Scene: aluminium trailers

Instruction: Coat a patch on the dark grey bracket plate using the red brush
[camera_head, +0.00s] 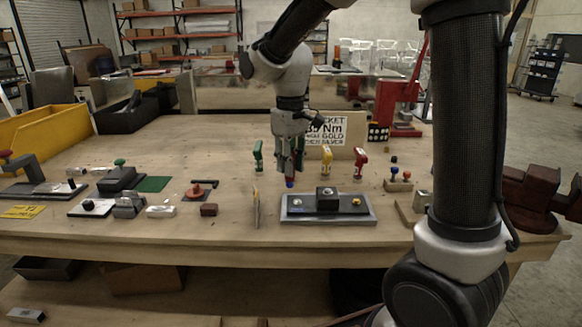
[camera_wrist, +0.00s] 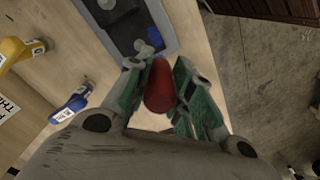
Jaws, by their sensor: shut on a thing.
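The dark grey bracket plate (camera_head: 340,204) lies on a light grey base on the bench, with a dark block and small knobs on top. In the wrist view the dark plate (camera_wrist: 124,34) shows at the top, just beyond the fingertips. My gripper (camera_head: 289,170) is upright, just behind and left of the plate. In the wrist view my gripper (camera_wrist: 158,92) has its green-padded fingers shut on a red rounded handle, the red brush (camera_wrist: 160,84).
A green tool (camera_head: 258,156) stands left of my gripper; yellow (camera_head: 327,160) and red (camera_head: 360,162) ones stand right. A blue tool (camera_wrist: 70,104) shows in the wrist view. A thin upright panel (camera_head: 256,207) stands left of the plate. A sign (camera_head: 334,132) stands behind.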

